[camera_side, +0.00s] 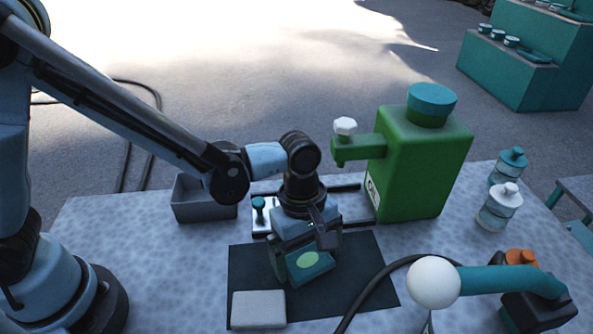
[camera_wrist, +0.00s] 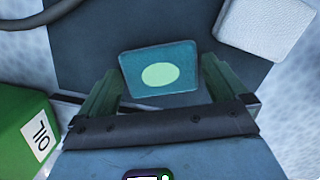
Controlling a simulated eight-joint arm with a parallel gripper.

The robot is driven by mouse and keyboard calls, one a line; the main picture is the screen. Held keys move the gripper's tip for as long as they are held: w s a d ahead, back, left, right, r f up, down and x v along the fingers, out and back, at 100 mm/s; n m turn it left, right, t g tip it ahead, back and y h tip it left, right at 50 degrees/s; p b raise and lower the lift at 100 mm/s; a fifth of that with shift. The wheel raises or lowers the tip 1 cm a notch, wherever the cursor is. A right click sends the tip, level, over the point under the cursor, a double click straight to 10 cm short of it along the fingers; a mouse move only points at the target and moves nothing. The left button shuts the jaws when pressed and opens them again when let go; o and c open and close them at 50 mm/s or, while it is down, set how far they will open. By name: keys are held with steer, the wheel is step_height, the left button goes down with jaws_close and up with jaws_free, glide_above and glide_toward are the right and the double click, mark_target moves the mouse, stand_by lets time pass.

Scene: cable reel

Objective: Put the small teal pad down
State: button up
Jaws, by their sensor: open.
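The small teal pad (camera_side: 311,272) has a light green oval on top. It appears to lie flat on the dark mat (camera_side: 362,285), though the side view does not clearly show its underside. My gripper (camera_side: 304,252) points down right over the pad. In the wrist view the pad (camera_wrist: 160,87) lies between the tips of the two green fingers of my gripper (camera_wrist: 161,76). The fingers are spread apart, with a narrow gap visible on each side of the pad. My gripper is open.
A pale grey block (camera_side: 258,309) lies at the mat's front left. A green oil can (camera_side: 425,165) stands behind right, its spout near my wrist. A grey bin (camera_side: 205,210) stands back left. A black cable (camera_side: 362,299) crosses the mat's right edge. Bottles (camera_side: 498,212) stand at right.

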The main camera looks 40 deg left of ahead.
mark_target(301, 250)
step_height(301, 250, up, 12)
steer(key=a, duration=0.2)
steer(key=s+a+r+m+t+y, duration=0.1)
steer(key=s+a+m+t, duration=0.1)
steer(key=a+m+t, duration=0.5)
steer(key=a+m, duration=0.6)
steer(key=a, duration=0.7)
steer(key=shift+a+t+y, duration=0.25)
steer(key=shift+t+y, duration=0.05)
steer(key=shift+t, duration=0.1)
